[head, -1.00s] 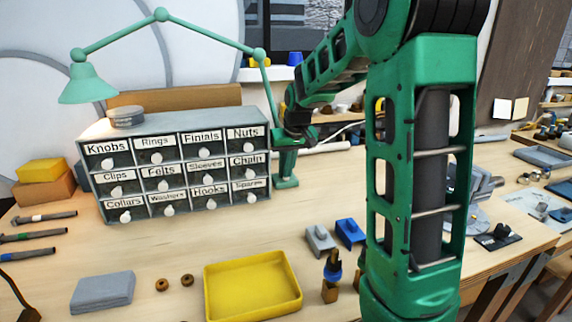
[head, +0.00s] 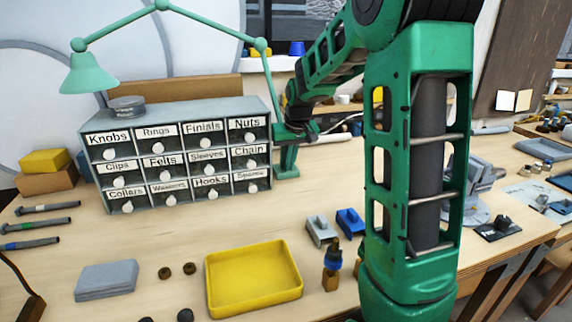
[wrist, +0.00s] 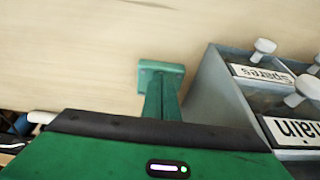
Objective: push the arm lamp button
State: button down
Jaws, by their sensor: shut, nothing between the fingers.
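My gripper (head: 312,133) is shut and empty, close to the lamp post in the head view. I cannot tell whether it touches the post. No button can be made out; that part of the post is hidden by my gripper.
The labelled drawer cabinet (head: 180,113) with white knobs stands just left of the post; its side also shows in the wrist view (wrist: 222,98). A yellow tray (head: 253,296) and a grey and a blue block lie in front. The bench around the lamp's foot is clear.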

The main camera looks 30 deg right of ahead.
jog(key=w+d+v, duration=0.1)
jog(key=v, duration=1.2)
jog(key=shift+s+a+r, duration=0.2)
jog(key=shift+a+r, duration=0.2)
jog(key=shift+r, duration=0.1)
